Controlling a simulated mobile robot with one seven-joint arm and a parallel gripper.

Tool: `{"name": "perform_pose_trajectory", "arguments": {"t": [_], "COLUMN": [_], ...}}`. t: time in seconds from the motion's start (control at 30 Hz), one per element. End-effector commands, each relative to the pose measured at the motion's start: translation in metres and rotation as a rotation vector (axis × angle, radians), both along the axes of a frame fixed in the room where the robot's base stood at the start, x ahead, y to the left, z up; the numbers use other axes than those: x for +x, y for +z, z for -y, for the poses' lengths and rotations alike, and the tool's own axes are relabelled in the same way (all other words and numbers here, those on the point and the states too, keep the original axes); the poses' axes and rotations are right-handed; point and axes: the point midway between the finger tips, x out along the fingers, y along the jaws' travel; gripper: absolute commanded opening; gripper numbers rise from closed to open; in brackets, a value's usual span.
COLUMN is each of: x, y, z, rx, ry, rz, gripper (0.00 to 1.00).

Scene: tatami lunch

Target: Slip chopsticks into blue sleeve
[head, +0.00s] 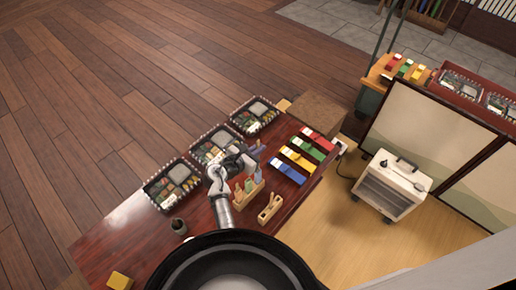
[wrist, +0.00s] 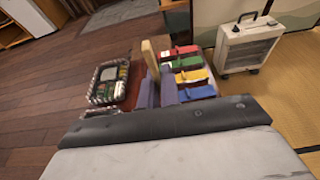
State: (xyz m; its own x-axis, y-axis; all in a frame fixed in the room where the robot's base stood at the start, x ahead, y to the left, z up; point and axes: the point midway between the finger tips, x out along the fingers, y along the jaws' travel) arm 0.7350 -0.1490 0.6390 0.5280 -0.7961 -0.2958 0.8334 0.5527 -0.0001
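The blue sleeve (head: 287,172) lies flat on the red-brown table, nearest in a row with yellow, green and red sleeves. It also shows in the wrist view (wrist: 198,93), right of the fingers. My gripper (head: 257,150) is above the table, left of the sleeves. In the wrist view, my gripper (wrist: 158,88) has its purplish fingers around pale wooden chopsticks (wrist: 151,58), which stand up between them. The chopsticks are apart from the blue sleeve. Their lower ends are hidden by the gripper.
A wooden stand (head: 246,192) with several upright pieces and a small wooden holder (head: 270,208) stand near the sleeves. Several lunch boxes (head: 172,183) line the far side. A dark cup (head: 179,226) stands at left.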

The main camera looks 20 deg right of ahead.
Motion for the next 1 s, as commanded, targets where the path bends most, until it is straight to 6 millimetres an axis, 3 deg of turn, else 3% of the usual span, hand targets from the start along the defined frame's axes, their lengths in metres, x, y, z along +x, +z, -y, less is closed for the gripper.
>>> {"name": "perform_pose_trajectory", "arguments": {"t": [0.57,1.0], "x": [0.0,0.0], "y": [-0.015,-0.015], "z": [0.0,0.0], "rx": [0.0,0.0], "ry": [0.0,0.0], "rz": [0.0,0.0], "gripper": [0.0,0.0]}}
